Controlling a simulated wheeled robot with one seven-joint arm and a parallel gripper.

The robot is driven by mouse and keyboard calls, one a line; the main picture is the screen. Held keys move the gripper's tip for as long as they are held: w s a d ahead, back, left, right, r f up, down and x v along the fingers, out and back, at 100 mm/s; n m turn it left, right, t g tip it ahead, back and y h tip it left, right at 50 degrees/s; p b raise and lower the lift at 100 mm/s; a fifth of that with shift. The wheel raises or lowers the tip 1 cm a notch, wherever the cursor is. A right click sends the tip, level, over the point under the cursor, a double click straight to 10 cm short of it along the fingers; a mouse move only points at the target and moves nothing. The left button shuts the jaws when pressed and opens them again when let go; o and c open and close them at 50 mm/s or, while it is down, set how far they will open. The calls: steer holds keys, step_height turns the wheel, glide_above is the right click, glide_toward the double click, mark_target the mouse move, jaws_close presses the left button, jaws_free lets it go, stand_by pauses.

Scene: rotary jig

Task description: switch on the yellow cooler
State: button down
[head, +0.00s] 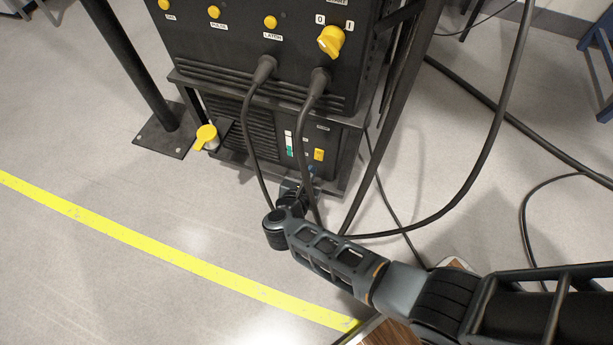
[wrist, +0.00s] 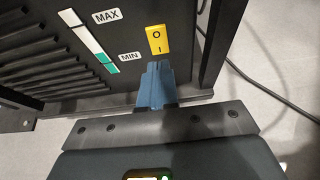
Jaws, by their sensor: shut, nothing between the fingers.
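The cooler (head: 262,150) is the lower black box with a slatted front, under a larger black unit. A yellow rocker switch (head: 319,155) sits on its front at the right. In the wrist view the switch (wrist: 157,40) carries an O at its top and an I at its bottom. My gripper (wrist: 157,68) is shut and empty, its blue fingertips just below the I end of the switch. I cannot tell whether they touch it. In the head view my gripper (head: 309,176) is small and partly hidden by a cable and my wrist.
A level gauge (wrist: 92,40) marked MAX and MIN is left of the switch. Two thick cables (head: 303,120) hang from the upper unit (head: 230,60) before the cooler. A yellow-capped filler (head: 206,137) juts out at left. Black cables cross the floor at right.

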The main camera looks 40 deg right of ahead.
steer(key=p+v, duration=0.2)
steer(key=v, duration=0.8)
